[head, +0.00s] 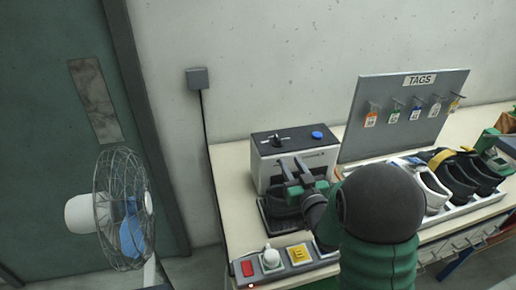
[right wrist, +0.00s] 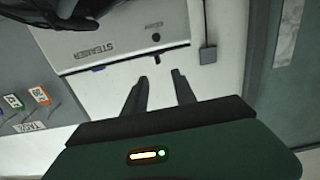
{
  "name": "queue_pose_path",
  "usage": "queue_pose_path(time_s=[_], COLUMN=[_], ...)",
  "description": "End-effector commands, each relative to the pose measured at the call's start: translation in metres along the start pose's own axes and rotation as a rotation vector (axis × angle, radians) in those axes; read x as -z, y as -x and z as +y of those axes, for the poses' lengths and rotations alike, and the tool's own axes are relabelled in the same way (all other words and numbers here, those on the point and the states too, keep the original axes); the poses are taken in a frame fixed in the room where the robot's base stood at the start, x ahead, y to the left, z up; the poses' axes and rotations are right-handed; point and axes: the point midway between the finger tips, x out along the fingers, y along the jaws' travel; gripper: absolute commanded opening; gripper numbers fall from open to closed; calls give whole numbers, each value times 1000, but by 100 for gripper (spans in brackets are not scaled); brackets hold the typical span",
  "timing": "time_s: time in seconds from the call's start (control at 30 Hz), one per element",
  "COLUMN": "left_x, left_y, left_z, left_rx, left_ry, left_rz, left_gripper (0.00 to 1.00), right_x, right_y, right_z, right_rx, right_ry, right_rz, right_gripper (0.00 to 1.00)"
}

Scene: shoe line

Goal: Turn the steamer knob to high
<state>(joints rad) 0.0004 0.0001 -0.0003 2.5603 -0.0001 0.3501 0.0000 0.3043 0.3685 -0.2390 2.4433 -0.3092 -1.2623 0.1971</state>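The steamer (head: 272,160) is a light box with a dark top on the bench. It carries a black knob (head: 278,141) and a blue button (head: 317,134) on top. In the right wrist view the steamer (right wrist: 120,38) appears upside down with its lettering visible. My right gripper (head: 290,163) is in front of the steamer's front face, below the knob. Its two fingers are apart with nothing between them, as the right wrist view also shows (right wrist: 160,80). The knob's setting is too small to read. My left gripper is not in view.
A panel marked TAGS (head: 405,112) with hanging tags stands right of the steamer. Several shoes (head: 455,178) lie on a tray at right. A control box (head: 299,255) with coloured buttons sits at the bench front. A fan (head: 122,210) stands left of the bench.

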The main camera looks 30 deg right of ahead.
Motion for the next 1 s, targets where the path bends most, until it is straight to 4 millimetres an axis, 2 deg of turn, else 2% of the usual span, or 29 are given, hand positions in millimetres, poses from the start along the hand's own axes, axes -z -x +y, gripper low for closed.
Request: queue_pose_path(time_s=[0.17, 0.43, 0.6, 0.7, 0.83, 1.0], left_x=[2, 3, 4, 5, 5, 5], left_y=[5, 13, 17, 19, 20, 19], left_z=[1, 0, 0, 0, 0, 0], left_rx=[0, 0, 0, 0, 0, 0], left_ry=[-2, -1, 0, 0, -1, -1], left_rz=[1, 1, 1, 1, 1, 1], left_gripper=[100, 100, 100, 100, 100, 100], right_x=[6, 12, 11, 10, 9, 9], right_y=[-21, -89, -132, -150, -163, -165], right_z=[-6, -18, -14, -12, -10, -12], right_rx=[0, 2, 2, 1, 0, -1], right_ry=[9, 19, 16, 13, 12, 13], right_rz=[8, 11, 11, 10, 10, 9], right_gripper=[33, 33, 33, 33, 33, 33])
